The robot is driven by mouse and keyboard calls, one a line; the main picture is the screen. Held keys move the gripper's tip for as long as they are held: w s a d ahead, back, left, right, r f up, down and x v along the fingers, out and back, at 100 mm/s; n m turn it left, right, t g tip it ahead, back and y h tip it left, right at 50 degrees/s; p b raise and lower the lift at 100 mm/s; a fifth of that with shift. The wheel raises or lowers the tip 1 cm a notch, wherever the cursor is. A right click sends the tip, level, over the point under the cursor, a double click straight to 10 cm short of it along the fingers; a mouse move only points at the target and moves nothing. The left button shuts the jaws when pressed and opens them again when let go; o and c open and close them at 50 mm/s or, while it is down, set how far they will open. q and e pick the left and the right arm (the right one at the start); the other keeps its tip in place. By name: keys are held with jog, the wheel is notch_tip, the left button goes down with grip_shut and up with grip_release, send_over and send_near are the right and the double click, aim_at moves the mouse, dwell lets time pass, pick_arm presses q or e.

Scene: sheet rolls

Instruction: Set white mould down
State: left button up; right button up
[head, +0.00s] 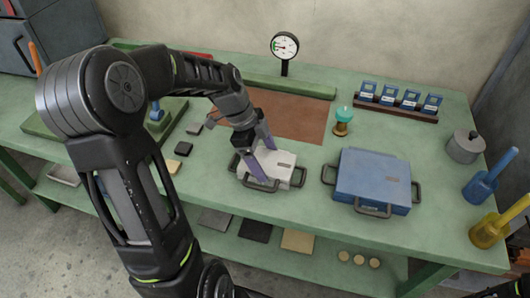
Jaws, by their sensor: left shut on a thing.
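The white mould (285,170) is a flat pale block with dark handles at its sides and front. It is at the front middle of the green table (225,200), left of the blue mould (372,178). My left gripper (263,160) reaches down over it, its two purple-grey fingers shut on it. The mould looks level and at or very near the table top; I cannot tell whether it touches. The gripper hides part of its left side. My right gripper is not in view.
A brown mat (290,118) lies behind the white mould, with a dial gauge (285,47) at the back. A teal-topped brass piece (342,120) stands behind the blue mould. A grey pot (465,146) and blue and yellow handled tools stand at right.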

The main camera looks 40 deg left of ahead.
pick_arm(q)
jog(key=o, duration=2)
jog(key=v, duration=1.2)
jog(key=shift+s+d+r, duration=0.1)
